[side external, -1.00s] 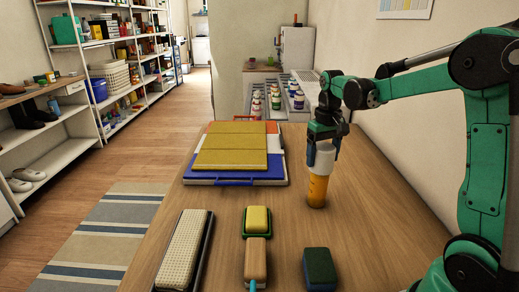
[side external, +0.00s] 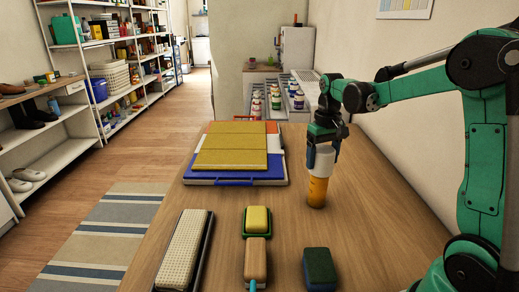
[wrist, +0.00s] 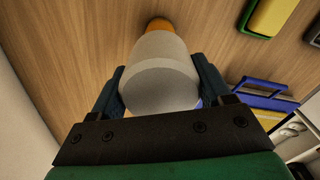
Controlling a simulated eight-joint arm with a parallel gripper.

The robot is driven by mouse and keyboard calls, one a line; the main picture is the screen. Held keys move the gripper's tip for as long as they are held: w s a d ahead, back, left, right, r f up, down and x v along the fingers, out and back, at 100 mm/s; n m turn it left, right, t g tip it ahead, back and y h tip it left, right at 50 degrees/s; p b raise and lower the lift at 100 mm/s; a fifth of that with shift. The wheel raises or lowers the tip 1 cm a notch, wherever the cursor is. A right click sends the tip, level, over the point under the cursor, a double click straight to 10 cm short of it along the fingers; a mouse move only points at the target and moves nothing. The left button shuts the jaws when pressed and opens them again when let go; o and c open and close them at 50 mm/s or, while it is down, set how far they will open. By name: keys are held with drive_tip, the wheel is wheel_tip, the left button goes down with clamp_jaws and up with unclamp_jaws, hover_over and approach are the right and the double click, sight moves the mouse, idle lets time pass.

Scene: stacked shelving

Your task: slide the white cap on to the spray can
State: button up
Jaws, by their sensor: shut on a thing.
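The orange spray can (side external: 317,191) stands upright on the wooden table, near the right side. The white cap (side external: 321,159) is directly above the can's top, and its lower edge meets or overlaps the can; I cannot tell how far down it sits. My gripper (side external: 324,138) points down from above and is shut on the cap. In the wrist view, my gripper's fingers (wrist: 161,92) press both sides of the white cap (wrist: 162,75). A bit of the orange can (wrist: 159,24) shows beyond the cap. The can's top is hidden.
A blue case (side external: 212,179) with yellow boards (side external: 231,153) lies left of the can. A yellow sponge on a green tray (side external: 257,221), a brush (side external: 256,258), a dark green sponge (side external: 319,268) and a long textured pad (side external: 184,250) lie in front. Table around the can is clear.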

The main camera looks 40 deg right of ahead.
drive_tip(key=shift+f, duration=0.3)
idle(0.9)
idle(0.7)
drive_tip(key=o, duration=0.7)
drive_tip(key=shift+c, duration=0.2)
drive_tip(key=shift+r, duration=4)
drive_tip(key=shift+o, duration=0.8)
